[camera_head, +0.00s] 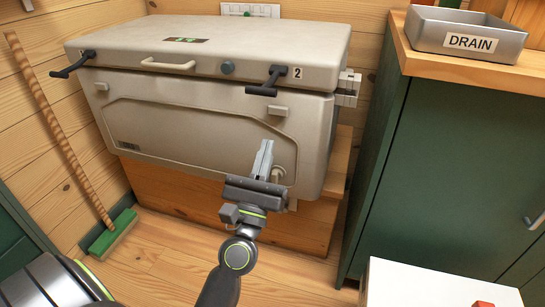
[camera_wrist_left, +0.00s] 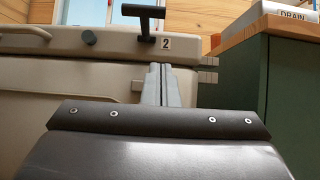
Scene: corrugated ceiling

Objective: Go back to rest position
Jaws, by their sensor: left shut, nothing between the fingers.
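My left gripper (camera_head: 264,158) is in front of the lower right part of a large beige cooler box (camera_head: 190,120). Its two fingers are together with nothing between them. In the left wrist view the shut fingers (camera_wrist_left: 160,82) point toward the cooler's front, below the black latch marked 2 (camera_wrist_left: 145,20). Whether the fingertips touch the cooler is hard to tell. The cooler's lid (camera_head: 200,42) is down. My right gripper is not in view.
The cooler stands on a wooden base (camera_head: 210,205). A broom (camera_head: 65,145) leans on the wall at left. A green cabinet (camera_head: 455,160) with a metal tray labelled DRAIN (camera_head: 468,36) stands at right. A white surface (camera_head: 420,287) is at the lower right. Wooden floor lies between.

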